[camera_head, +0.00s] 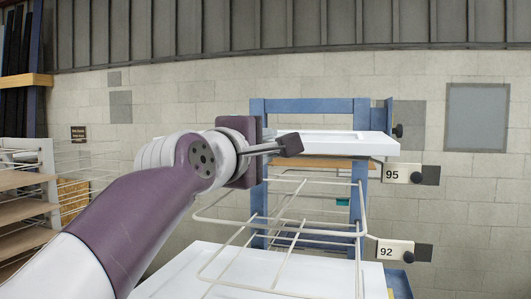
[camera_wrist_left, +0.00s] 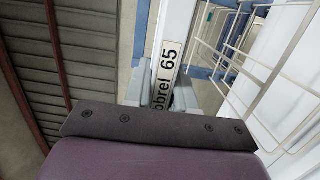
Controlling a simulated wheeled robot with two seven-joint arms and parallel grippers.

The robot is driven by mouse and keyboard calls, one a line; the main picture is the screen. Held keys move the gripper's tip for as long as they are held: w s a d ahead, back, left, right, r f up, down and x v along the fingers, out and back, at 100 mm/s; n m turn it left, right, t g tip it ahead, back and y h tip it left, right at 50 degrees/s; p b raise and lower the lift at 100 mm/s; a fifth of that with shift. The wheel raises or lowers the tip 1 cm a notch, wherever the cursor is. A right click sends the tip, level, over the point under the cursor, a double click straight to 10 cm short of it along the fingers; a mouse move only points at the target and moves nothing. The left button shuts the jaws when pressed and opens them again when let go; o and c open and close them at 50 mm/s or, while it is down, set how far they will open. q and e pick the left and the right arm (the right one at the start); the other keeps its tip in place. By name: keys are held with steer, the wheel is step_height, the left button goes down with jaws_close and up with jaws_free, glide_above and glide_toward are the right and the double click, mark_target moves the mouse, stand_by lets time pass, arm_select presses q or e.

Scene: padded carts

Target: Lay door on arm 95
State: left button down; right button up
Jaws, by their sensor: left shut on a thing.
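The white door (camera_head: 345,146), a flat panel with a recessed field, lies about level at the height of arm 95 on the blue rack. The arm's white tag (camera_head: 391,174) reads 95 and sits just under the door's right end. I cannot tell whether the door touches the arm. My left gripper (camera_head: 285,146) is at the door's left end, shut on it; the grip itself is partly hidden. In the left wrist view a white edge with the lettering "obrel 65" (camera_wrist_left: 168,75) runs up from the dark gripper pad. My right gripper is not in view.
The blue rack post (camera_head: 361,190) stands behind the door. Below are white wire arms, one tagged 92 (camera_head: 396,250), and a white panel (camera_head: 190,270) lower down. A shelf cart (camera_head: 30,185) stands at the left. The block wall is behind.

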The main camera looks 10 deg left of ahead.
arm_select(q)
steer(key=shift+s+a+f, duration=0.1)
steer(key=shift+s+f, duration=0.1)
steer(key=shift+s, duration=0.35)
steer(key=shift+w+f, duration=0.2)
steer(key=c, duration=0.9)
jaws_free()
steer(key=shift+w+f, duration=0.15)
steer(key=shift+w, duration=0.2)
steer(key=shift+c, duration=0.2)
steer(key=shift+s, duration=0.15)
steer(key=shift+s+r, duration=0.15)
steer(key=shift+r, duration=0.25)
steer(key=s+a+b, duration=0.2)
steer(key=s+b, duration=0.3)
steer(key=s, duration=0.6)
steer(key=shift+s+f, duration=0.25)
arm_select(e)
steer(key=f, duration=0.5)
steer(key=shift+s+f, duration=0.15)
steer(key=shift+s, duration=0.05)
arm_select(q)
steer(key=shift+r, duration=0.1)
